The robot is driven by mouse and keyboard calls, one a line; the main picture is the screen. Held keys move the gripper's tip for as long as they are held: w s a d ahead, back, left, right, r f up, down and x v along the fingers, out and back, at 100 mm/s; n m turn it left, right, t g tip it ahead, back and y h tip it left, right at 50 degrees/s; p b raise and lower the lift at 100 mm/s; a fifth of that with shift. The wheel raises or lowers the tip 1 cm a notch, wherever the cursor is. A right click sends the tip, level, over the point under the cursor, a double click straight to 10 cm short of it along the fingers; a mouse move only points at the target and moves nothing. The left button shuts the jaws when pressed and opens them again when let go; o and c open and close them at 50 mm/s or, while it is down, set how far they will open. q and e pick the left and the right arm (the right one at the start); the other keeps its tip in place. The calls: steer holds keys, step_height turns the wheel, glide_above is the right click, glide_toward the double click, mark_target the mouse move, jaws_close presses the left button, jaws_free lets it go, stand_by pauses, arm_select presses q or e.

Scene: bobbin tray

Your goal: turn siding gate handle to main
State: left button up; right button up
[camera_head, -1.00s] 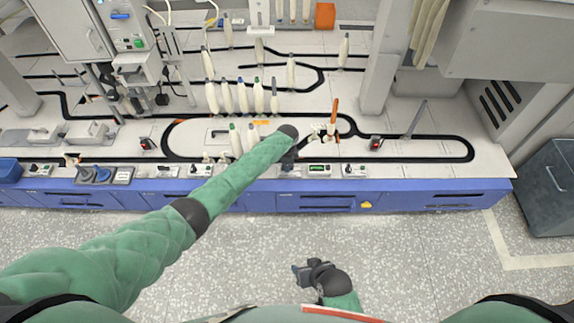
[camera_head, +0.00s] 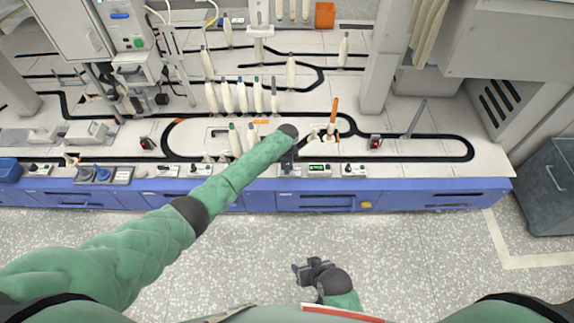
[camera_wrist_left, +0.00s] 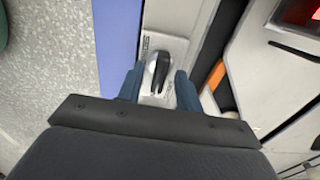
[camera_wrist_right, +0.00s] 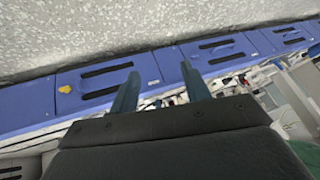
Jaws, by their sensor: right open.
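The gate handle (camera_wrist_left: 159,72), a black and pale lever, sits on a light plate with small dark lettering that is too small to read. In the left wrist view it lies between the two fingers of my left gripper (camera_wrist_left: 159,88), with a gap on each side. My left gripper (camera_head: 289,168) is open at the front edge of the bench in the head view, where it and the arm hide the handle. My right gripper (camera_head: 308,272) is open and empty in front of the bench, away from it; its fingers also show in the right wrist view (camera_wrist_right: 160,92).
An orange-tipped bobbin (camera_head: 334,112) stands on the track to the right of my left gripper. Several white bobbins (camera_head: 243,98) stand behind it. A small control box with a green display (camera_head: 319,169) is just right of the gripper. The floor (camera_head: 430,260) before the bench is clear.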

arm_select(q)
step_height(320, 180, up, 6)
steer(key=shift+r, duration=0.85)
arm_select(e)
step_height(320, 180, up, 2)
steer(key=shift+w+r, duration=0.1)
steer(key=shift+w, duration=0.05)
steer(key=shift+s+f, duration=0.25)
